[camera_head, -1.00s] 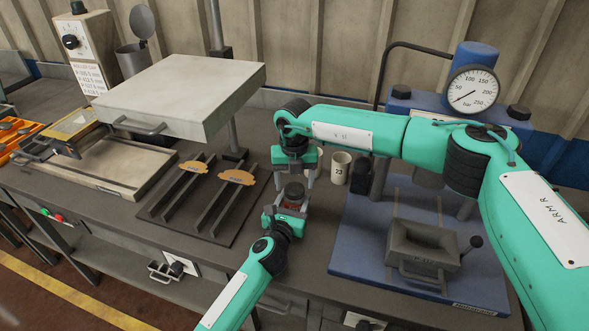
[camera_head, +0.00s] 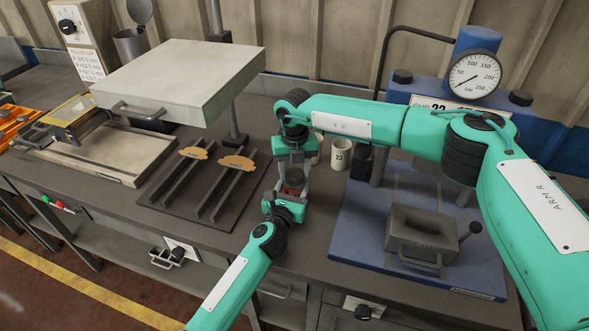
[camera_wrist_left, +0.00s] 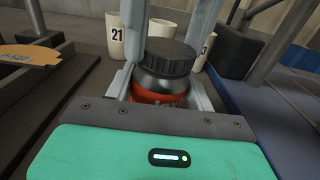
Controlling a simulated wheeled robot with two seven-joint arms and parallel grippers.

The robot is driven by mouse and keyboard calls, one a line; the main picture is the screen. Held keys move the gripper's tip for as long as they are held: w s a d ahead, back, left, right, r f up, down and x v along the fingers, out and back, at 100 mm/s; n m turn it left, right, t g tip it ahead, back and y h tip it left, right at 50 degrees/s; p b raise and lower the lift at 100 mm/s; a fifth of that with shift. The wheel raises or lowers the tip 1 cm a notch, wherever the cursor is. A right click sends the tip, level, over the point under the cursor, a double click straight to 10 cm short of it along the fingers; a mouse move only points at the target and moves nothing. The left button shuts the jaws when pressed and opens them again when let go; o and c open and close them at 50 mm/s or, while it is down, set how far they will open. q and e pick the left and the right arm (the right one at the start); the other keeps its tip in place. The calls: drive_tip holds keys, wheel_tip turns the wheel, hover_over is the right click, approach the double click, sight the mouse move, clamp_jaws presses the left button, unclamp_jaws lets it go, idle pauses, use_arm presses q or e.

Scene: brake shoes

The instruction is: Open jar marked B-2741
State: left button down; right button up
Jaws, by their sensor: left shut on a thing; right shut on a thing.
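A small jar (camera_wrist_left: 160,88) with a black ribbed lid (camera_wrist_left: 168,56) and a red-orange band stands upright above the bench; its marking cannot be read. My left gripper (camera_head: 287,197) is shut around the jar's body from the front, with fingers on both sides in the left wrist view. My right gripper (camera_head: 295,165) points down from above and is shut on the lid, its two fingers on either side of it. The lid sits on the jar; I see no gap between them. The jar is partly hidden by the grippers in the head view (camera_head: 293,178).
White cups marked 21 (camera_wrist_left: 115,36) and 23 (camera_head: 340,155) stand behind the jar. A rack with orange brake shoes (camera_head: 238,162) lies left. A blue press (camera_head: 350,235) with a gauge (camera_head: 474,76) stands right. A heavy grey plate (camera_head: 185,80) hangs back left.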

drive_tip(key=n, duration=0.4)
drive_tip(key=shift+n, duration=0.4)
drive_tip(key=n, duration=0.4)
drive_tip(key=o, duration=1.1)
drive_tip(key=shift+r, duration=0.1)
